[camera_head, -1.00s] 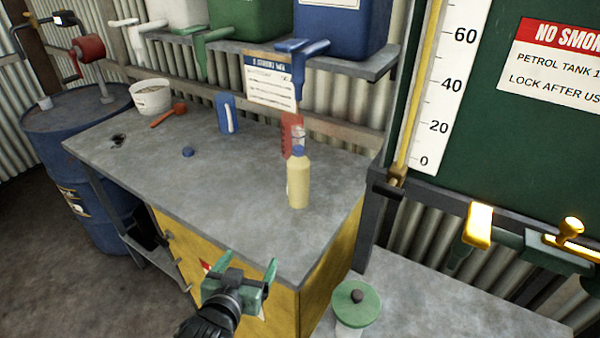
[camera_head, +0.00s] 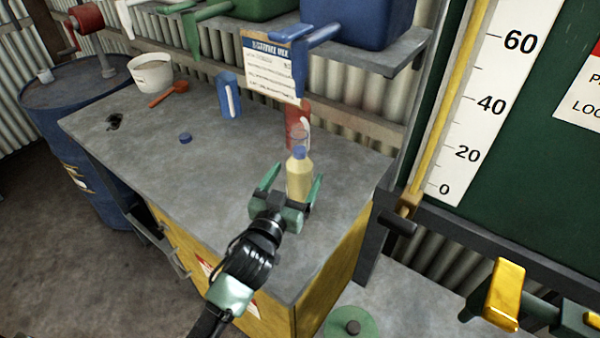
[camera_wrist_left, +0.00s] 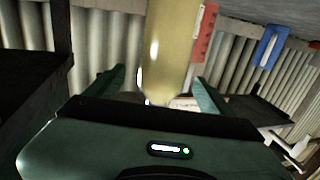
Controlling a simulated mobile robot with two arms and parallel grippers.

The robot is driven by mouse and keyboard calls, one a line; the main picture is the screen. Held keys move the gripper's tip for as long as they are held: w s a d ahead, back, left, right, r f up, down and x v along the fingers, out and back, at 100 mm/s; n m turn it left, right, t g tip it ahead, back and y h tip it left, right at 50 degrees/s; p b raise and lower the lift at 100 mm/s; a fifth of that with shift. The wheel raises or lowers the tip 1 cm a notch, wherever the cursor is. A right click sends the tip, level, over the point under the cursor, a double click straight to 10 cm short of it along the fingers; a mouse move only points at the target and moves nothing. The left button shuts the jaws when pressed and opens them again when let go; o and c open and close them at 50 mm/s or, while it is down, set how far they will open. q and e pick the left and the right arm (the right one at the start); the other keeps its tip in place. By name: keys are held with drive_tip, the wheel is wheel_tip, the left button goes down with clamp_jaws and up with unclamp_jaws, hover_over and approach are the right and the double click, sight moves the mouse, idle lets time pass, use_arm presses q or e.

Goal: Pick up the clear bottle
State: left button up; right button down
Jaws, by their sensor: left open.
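The clear bottle (camera_head: 299,178) stands upright on the grey workbench top (camera_head: 215,185). It holds pale yellow liquid and has a blue cap. My left gripper (camera_head: 291,184) is open, with its green fingers on either side of the bottle in the head view. In the left wrist view the bottle (camera_wrist_left: 172,50) shows large between the open green fingers (camera_wrist_left: 160,85). I cannot tell whether either finger touches it. The bottle's lower part is hidden behind the gripper in the head view.
A red container (camera_head: 297,120) stands close behind the bottle. A blue container (camera_head: 228,95), a blue cap (camera_head: 185,138), a red scoop (camera_head: 168,95) and a white tub (camera_head: 151,73) are on the bench. A shelf with tanks and taps overhangs the back.

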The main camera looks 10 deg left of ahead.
sight(294, 177)
use_arm(q)
drive_tip(key=w, duration=0.3)
drive_tip(key=shift+w+d+f+p, duration=0.15)
drive_tip(key=shift+w+p, duration=0.15)
drive_tip(key=shift+w, duration=0.15)
drive_tip(key=shift+s, duration=0.1)
clamp_jaws()
use_arm(e)
drive_tip(key=shift+w+a+r, duration=0.15)
drive_tip(key=shift+w+r, duration=0.45)
drive_tip(key=shift+w, duration=0.25)
use_arm(q)
drive_tip(key=shift+r, duration=0.2)
